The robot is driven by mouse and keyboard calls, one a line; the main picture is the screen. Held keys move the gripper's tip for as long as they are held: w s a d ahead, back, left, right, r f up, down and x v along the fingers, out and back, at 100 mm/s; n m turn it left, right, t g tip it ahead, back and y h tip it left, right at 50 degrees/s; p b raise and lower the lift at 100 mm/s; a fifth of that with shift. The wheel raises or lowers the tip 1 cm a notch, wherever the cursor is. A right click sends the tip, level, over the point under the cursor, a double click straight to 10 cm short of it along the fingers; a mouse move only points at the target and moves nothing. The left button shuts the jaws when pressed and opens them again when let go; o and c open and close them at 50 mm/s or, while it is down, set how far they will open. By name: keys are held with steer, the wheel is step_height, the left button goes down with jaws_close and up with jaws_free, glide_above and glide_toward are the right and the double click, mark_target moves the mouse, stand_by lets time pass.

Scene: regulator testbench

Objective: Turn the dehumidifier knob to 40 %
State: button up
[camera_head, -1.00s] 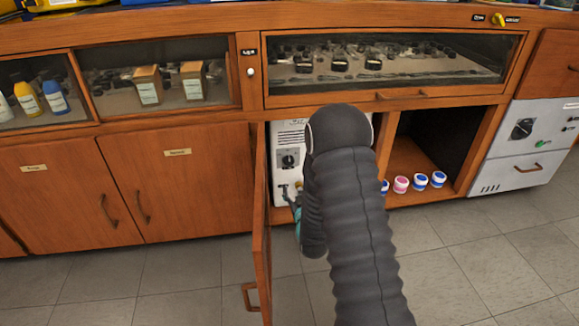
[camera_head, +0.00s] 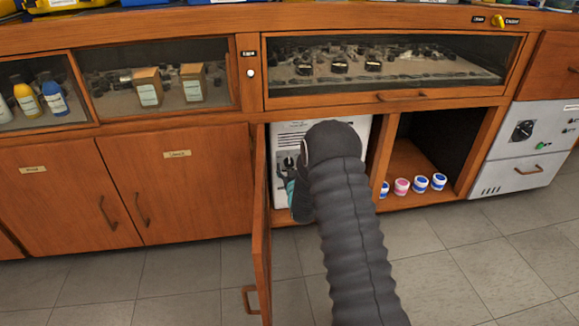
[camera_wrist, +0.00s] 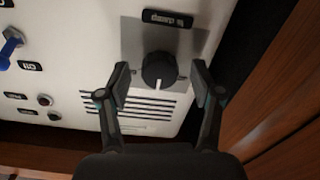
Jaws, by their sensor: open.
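The white dehumidifier (camera_head: 352,126) stands inside the open cabinet bay, mostly hidden behind my arm in the head view. Its black round knob (camera_wrist: 159,71) sits on a grey plate in the wrist view, with a white pointer mark toward the bottom of that picture. My gripper (camera_wrist: 161,80) is open, with one finger on each side of the knob and a gap visible at both sides. In the head view my gripper (camera_head: 294,185) is partly hidden by my arm, in front of the unit. The scale marks cannot be read.
An open cabinet door (camera_head: 262,230) stands just left of my arm. Several small jars (camera_head: 420,182) are in the bay to the right. The wrist view shows a blue lever (camera_wrist: 10,46) and small buttons on the panel, and a wooden wall (camera_wrist: 278,95) at right.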

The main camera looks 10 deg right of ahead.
steer(key=shift+w, duration=0.3)
steer(key=c, duration=1.1)
steer(key=shift+c, duration=0.2)
steer(key=shift+n, duration=0.4)
steer(key=n, duration=1.1)
